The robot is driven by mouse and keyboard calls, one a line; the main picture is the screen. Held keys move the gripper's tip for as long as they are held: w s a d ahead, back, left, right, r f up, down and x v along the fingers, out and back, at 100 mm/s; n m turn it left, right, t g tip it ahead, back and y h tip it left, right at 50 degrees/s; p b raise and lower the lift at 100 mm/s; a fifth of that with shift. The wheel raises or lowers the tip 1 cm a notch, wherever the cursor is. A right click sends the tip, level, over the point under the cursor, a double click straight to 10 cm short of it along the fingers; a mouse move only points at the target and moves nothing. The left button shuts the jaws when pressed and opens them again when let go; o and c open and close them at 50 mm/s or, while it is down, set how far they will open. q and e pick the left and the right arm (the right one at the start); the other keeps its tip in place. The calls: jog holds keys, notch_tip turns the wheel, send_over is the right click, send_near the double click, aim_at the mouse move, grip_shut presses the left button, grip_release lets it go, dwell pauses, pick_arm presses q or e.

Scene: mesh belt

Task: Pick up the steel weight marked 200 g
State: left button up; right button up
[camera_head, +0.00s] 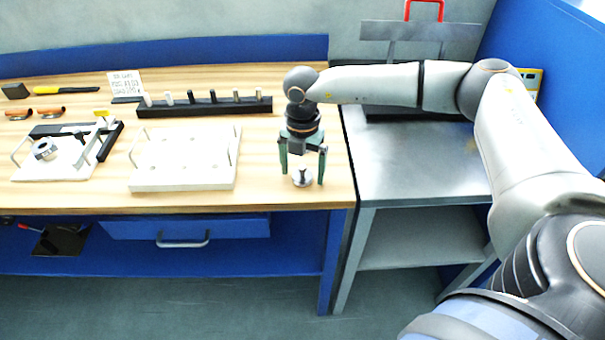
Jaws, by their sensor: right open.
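A small steel weight (302,178) stands on the wooden bench near its right front edge. Its marking is too small to read. My right gripper (303,180) points down over it with its two green fingers apart, one on each side of the weight. The fingers look open and I cannot tell whether they touch it. My left gripper is not in view.
A white tray with handles (182,183) lies left of the weight. Behind it is a black rack (205,107) with several small pegs. A white fixture (60,155) sits farther left. A grey metal table (410,165) adjoins the bench on the right.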

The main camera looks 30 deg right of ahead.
grip_shut()
dwell(0.7)
